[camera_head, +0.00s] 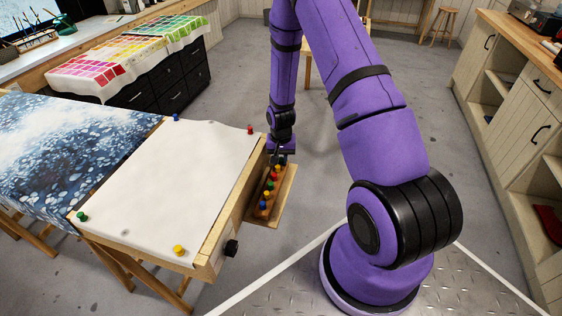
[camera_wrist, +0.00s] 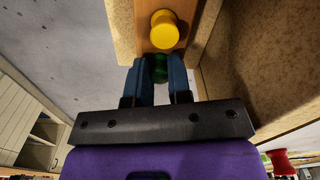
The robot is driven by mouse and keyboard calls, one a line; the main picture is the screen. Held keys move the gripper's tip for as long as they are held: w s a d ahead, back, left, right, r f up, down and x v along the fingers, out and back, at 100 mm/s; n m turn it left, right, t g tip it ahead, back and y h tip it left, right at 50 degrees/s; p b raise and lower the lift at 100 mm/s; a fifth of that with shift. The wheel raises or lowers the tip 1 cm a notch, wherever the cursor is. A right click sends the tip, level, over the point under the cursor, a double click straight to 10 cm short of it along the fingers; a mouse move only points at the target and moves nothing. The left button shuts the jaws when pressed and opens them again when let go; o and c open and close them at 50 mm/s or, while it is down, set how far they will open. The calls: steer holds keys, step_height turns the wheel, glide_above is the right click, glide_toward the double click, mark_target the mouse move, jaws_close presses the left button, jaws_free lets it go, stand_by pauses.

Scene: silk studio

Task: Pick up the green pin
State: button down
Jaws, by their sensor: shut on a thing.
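My gripper (camera_wrist: 160,75) is shut on a green pin (camera_wrist: 160,67), whose dark green top shows between the two blue fingers in the wrist view. In the head view my gripper (camera_head: 281,158) is at the far end of the wooden pin tray (camera_head: 284,198), and the held pin is mostly hidden there. A yellow pin (camera_wrist: 164,28) stands just beyond the fingers in the wrist view. I cannot tell whether the green pin still touches the tray. Another green pin (camera_head: 82,216) sits on the near left corner of the stretched white cloth (camera_head: 165,180).
The tray hangs beside the wooden frame (camera_head: 232,215) and holds several coloured pins in a row. A red pin (camera_head: 250,129), a blue pin (camera_head: 176,117) and a yellow pin (camera_head: 179,250) mark the cloth's other corners. Open floor lies right of the tray.

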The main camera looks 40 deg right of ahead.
mark_target(281, 158)
steer(key=shift+r, duration=0.1)
steer(key=shift+r, duration=0.55)
step_height(281, 158, up, 2)
steer(key=shift+s+a+r, duration=0.2)
steer(key=shift+s+a, duration=0.1)
steer(key=shift+s, duration=0.4)
steer(key=s+a+r, duration=0.1)
steer(key=s+a, duration=0.4)
steer(key=s, duration=0.8)
steer(key=shift+s+a+r, duration=0.15)
steer(key=shift+s+a, duration=0.05)
steer(key=shift+s, duration=0.05)
